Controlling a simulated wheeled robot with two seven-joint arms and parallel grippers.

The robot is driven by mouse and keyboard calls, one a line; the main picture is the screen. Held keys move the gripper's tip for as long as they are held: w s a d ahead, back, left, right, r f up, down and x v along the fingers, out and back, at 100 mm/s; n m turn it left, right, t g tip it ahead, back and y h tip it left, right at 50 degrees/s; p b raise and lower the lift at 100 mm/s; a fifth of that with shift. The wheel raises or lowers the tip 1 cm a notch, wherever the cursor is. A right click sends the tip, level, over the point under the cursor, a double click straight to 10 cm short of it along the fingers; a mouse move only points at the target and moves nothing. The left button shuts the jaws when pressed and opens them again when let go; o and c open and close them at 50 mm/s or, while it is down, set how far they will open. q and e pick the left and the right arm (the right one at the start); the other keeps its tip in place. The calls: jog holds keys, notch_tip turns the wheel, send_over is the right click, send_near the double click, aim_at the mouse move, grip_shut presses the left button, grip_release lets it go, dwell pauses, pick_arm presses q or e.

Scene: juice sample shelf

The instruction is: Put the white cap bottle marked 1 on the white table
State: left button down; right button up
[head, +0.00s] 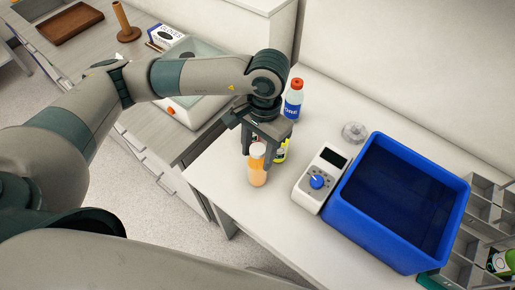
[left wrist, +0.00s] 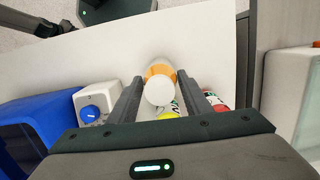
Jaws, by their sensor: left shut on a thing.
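An orange bottle with a white cap (head: 257,165) is upright at the left part of the white table (head: 300,235). The number on it cannot be read. My left gripper (head: 262,140) is above the table and shut on this bottle. In the left wrist view the white cap (left wrist: 159,92) shows between the two fingers. I cannot tell whether the bottle's base touches the table.
A yellow-capped bottle (head: 282,151) stands close behind the held bottle. A red-capped bottle (head: 293,104) is farther back. A white device with a blue knob (head: 321,180) and a blue bin (head: 385,240) stand to the right. The table's front is clear.

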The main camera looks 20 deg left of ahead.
pick_arm(q)
jog(key=shift+f+b, duration=0.15)
jog(key=shift+b, duration=0.2)
jog(key=c, duration=1)
grip_release()
jog(key=shift+o, duration=0.3)
